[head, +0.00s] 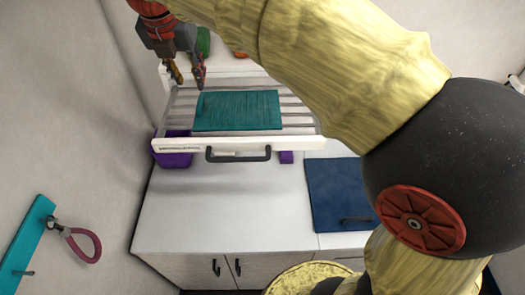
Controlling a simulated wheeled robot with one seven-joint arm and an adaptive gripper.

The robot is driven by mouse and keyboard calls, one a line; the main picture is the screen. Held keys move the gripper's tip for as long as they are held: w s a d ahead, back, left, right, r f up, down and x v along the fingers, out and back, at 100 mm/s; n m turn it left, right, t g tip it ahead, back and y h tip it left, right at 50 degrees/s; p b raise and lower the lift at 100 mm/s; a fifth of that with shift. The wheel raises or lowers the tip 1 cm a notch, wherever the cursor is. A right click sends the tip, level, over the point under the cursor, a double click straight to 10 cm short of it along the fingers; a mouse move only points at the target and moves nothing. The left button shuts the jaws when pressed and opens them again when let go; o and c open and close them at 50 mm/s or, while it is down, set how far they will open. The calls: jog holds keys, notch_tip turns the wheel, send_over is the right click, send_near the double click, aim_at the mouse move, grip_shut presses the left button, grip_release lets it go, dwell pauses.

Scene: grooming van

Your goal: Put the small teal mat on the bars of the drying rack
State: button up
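The small teal mat (238,111) lies flat across the bars of the drying rack (290,112). Bars show to its left and right, and its near edge lies close to the rack's white front rail. My gripper (187,82) is above the rack's left part, to the left of and behind the mat. Its two fingers are apart with nothing visible between them, and it appears clear of the mat. My arm hides the rack's far right end.
The rack's front has a dark handle (238,154). A purple bin (172,158) is below its left end. A dark blue panel with a handle (338,192) is at the right of the mostly clear white counter (220,215).

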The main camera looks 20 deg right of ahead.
jog(key=s+d+f+m, duration=0.4)
jog(key=s+m, duration=0.4)
jog(key=m, duration=0.2)
jog(key=s+d+f+m+t+y, duration=0.1)
jog(key=s+d+f+m, duration=0.2)
jog(key=s+f+m, duration=0.3)
jog(key=s+d+f+m, duration=0.4)
jog(key=s+f+m, duration=0.1)
jog(key=s+m, duration=0.7)
jog(key=m, duration=0.2)
jog(key=shift+d+f+m+t+y, duration=0.2)
jog(key=shift+d+m+t+y, duration=0.1)
jog(key=shift+d+m+y, duration=0.1)
jog(key=shift+f, duration=0.1)
notch_tip(320, 180, down, 19)
jog(key=b, duration=1.9)
